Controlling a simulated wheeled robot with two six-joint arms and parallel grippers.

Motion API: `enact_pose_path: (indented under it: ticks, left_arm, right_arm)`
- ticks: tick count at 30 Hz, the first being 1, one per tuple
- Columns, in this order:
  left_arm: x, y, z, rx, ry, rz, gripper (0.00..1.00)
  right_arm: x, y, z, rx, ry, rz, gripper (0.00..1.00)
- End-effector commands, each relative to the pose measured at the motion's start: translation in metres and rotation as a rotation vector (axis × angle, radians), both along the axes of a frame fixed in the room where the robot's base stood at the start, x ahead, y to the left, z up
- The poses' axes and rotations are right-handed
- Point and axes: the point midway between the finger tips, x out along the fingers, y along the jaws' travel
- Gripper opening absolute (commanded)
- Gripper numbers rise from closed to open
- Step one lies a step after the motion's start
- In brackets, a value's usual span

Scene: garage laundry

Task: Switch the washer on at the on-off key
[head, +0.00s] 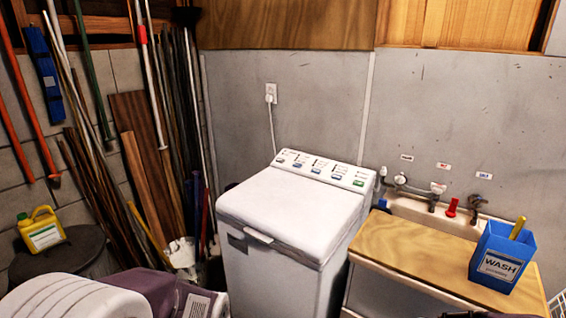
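The white washer (290,210) stands against the grey wall in the middle of the head view, with its lid (285,205) closed. Its control panel (325,168) runs along the back of the top, tilted toward me. The panel carries several small coloured keys; the rightmost key (358,183) looks green and the others bluish. The labels are too small to read, so I cannot tell which is the on-off key or whether the washer is on.
A plug (270,97) sits in a wall outlet above the washer. Right of it are a wooden counter (410,250), a blue WASH box (503,257) and taps (436,195). Tools and boards lean at left, near a yellow jug (41,230). The space above the washer is clear.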

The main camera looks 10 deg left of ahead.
Motion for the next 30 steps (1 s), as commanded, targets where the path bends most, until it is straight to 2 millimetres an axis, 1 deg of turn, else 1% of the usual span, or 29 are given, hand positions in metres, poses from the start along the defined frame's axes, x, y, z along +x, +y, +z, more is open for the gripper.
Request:
enact_pose_path:
  ticks: [13, 14, 15, 16, 30]
  left_arm:
    - [0.0, 0.0, 0.0, 0.0, 0.0, 0.0, 0.25]
    - [0.0, 0.0, 0.0, 0.0, 0.0, 0.0, 0.16]
    - [0.0, 0.0, 0.0, 0.0, 0.0, 0.0, 0.05]
    - [0.0, 0.0, 0.0, 0.0, 0.0, 0.0, 0.0]
    - [0.0, 0.0, 0.0, 0.0, 0.0, 0.0, 0.0]
  right_arm:
    - [0.0, 0.0, 0.0, 0.0, 0.0, 0.0, 0.0]
    - [0.0, 0.0, 0.0, 0.0, 0.0, 0.0, 0.0]
    - [0.0, 0.0, 0.0, 0.0, 0.0, 0.0, 0.0]
    - [0.0, 0.0, 0.0, 0.0, 0.0, 0.0, 0.0]
    - [0.0, 0.0, 0.0, 0.0, 0.0, 0.0, 0.0]
